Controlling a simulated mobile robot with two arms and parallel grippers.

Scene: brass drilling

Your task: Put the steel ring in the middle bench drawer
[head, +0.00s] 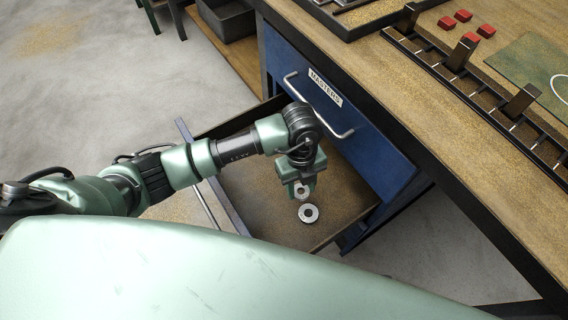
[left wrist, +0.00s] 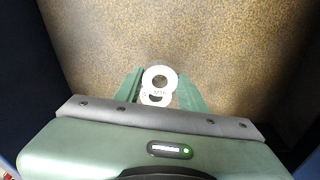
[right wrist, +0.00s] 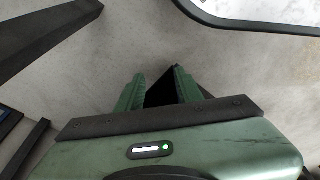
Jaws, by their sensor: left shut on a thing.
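My left gripper (head: 302,190) points down inside an open bench drawer (head: 346,190) with a brown, speckled floor. It is shut on a small pale steel ring (head: 300,192), which also shows between the fingers in the left wrist view (left wrist: 155,98). A second pale ring (head: 309,213) shows just below it, seemingly on the drawer floor.
Above the open drawer is a closed blue drawer front (head: 290,62) labelled MASTERS, with a bar handle (head: 318,108). The wooden bench top (head: 450,130) holds a black slotted rack (head: 470,85), several red blocks (head: 463,16) and a green mat (head: 535,70). A grey bin (head: 235,25) stands behind.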

